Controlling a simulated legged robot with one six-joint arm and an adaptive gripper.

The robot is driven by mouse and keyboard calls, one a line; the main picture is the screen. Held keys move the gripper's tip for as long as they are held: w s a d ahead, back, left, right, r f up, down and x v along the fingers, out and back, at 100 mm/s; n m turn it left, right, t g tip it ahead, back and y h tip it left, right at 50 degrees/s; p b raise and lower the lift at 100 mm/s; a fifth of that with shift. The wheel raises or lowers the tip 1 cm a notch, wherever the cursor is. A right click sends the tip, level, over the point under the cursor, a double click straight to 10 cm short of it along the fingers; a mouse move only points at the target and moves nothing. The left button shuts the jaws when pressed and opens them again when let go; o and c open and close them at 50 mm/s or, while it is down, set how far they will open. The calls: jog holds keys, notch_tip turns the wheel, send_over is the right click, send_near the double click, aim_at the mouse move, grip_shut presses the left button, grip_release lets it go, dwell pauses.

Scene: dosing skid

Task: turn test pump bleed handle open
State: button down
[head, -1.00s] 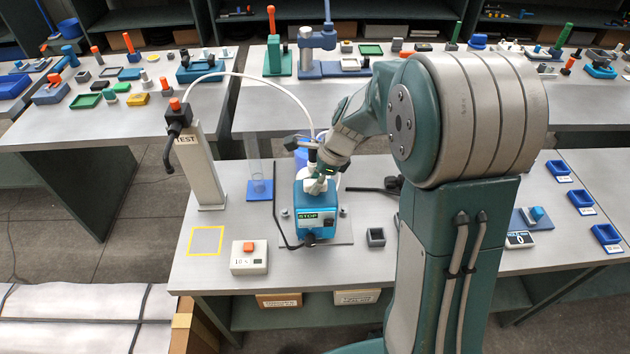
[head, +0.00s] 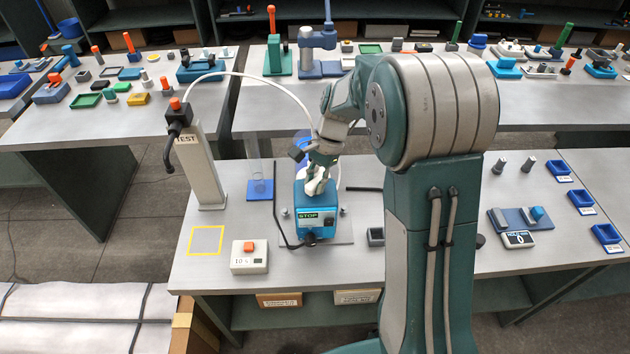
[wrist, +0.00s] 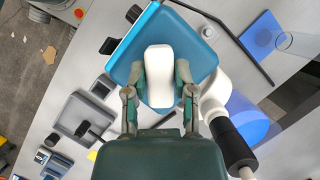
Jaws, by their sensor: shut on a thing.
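The test pump (head: 318,212) is a blue box with a STOP label on its front, standing on a grey plate on the near bench. Its bleed handle looks like the white rounded bar (wrist: 160,72) over the blue top in the wrist view. My gripper (wrist: 160,88) is shut on this bar, with one finger on each long side. In the head view my gripper (head: 317,184) points down at the pump's top and hides most of the bar. A white fitting with a black sleeve (wrist: 230,138) sits beside the pump in the wrist view.
A white TEST post (head: 200,170) stands at left, with a white hose arching toward the pump. A box with an orange button (head: 249,256) and a yellow-outlined square (head: 206,240) lie at front left. A clear cylinder on a blue base (head: 260,188) stands behind.

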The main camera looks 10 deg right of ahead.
jog(key=n+g+h, duration=0.1)
jog(key=n, duration=0.3)
jog(key=shift+w+n, duration=0.1)
jog(key=shift+n, duration=0.2)
jog(key=shift+n+g+h, duration=0.4)
jog(key=shift+n+h, duration=0.5)
jog(key=shift+n, duration=1.3)
jog(key=shift+c, duration=2.2)
grip_release()
jog(key=a+v, duration=0.1)
jog(key=v, duration=1.1)
jog(key=shift+d, duration=0.3)
